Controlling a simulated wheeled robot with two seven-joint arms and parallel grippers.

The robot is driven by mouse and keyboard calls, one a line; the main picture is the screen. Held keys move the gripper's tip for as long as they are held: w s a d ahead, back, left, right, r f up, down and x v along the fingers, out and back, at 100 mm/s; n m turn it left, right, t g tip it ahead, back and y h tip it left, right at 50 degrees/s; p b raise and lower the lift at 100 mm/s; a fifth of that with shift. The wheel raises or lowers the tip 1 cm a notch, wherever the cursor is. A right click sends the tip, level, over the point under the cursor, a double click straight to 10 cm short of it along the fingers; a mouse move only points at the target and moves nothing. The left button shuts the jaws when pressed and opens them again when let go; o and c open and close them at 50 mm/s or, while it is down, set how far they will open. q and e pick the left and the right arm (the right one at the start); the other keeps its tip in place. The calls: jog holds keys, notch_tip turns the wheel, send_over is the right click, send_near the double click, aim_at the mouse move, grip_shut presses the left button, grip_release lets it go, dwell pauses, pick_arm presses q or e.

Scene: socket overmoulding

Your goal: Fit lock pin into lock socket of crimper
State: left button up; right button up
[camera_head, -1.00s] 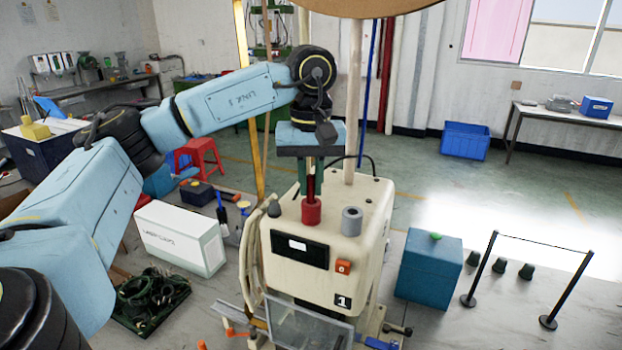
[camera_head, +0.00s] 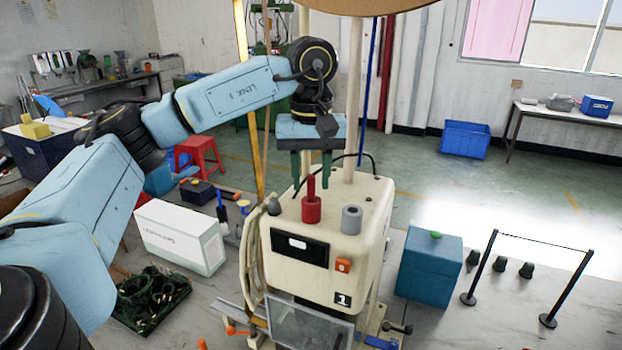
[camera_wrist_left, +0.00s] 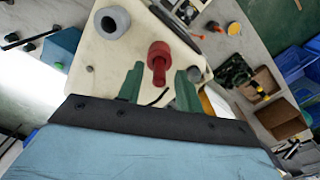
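The crimper (camera_head: 335,262) is the beige machine marked 1. A red pin-like part (camera_head: 311,209), a thin stem above a wider round body, stands upright on its top; I take it as the lock pin. I cannot tell whether it is seated in a socket, as its lower end is hidden. A grey ring with a hole (camera_head: 352,220) is beside it on the right. My left gripper (camera_head: 311,174) is open, its green fingers apart just above the red part, pointing down. In the left wrist view the red part (camera_wrist_left: 158,62) lies beyond the fingertips, between them. My right gripper is not in view.
A dark grey plug (camera_head: 274,208) and a tall pale post (camera_head: 353,130) are on the crimper top. A white box (camera_head: 180,238) stands left of the crimper and a teal box (camera_head: 430,266) right. A black cable runs behind the gripper.

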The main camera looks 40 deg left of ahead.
pick_arm(q)
notch_tip(320, 180, up, 11)
jog(key=p, duration=0.2)
jog(key=shift+p, duration=0.3)
dwell(0.3)
